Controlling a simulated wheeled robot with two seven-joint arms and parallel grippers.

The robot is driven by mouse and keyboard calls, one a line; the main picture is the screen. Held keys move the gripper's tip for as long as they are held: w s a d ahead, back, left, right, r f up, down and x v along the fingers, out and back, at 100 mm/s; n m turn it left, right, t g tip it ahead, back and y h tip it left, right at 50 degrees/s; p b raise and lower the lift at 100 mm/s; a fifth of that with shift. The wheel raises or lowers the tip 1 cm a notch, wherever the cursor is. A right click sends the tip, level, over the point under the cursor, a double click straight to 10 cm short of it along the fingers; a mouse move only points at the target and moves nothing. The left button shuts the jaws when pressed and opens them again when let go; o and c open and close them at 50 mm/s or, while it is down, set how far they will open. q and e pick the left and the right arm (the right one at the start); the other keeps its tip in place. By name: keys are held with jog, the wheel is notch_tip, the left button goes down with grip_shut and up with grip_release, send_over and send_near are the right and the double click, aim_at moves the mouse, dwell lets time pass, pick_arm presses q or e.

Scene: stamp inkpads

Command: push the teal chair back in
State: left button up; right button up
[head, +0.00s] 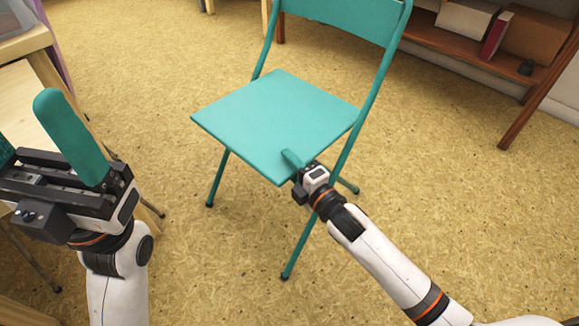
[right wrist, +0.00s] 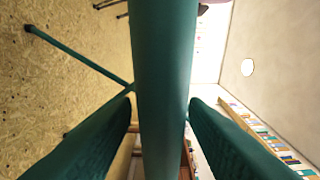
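The teal chair (head: 280,120) stands upright and open on the floor, its backrest (head: 350,15) at the far side. My right gripper (head: 291,160) is at the near right corner of the seat, one teal finger lying over the top. In the right wrist view, the seat edge (right wrist: 165,80) runs between the two fingertips, which appear to press on both faces. The lower finger is hidden in the head view. My left gripper (head: 38,140) is at the left, fingers wide apart and empty, clear of the chair.
A pale wooden table (head: 22,105) stands at the left edge, close to my left gripper. A brown shelf (head: 455,45) with boxes and a red book (head: 496,35) stands at the back right. Speckled yellow floor (head: 470,190) is clear around the chair.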

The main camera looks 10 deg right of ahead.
jog(key=shift+w+a, duration=0.2)
jog(key=shift+w, duration=0.1)
jog(key=shift+c, duration=0.2)
grip_shut()
dwell(1.2)
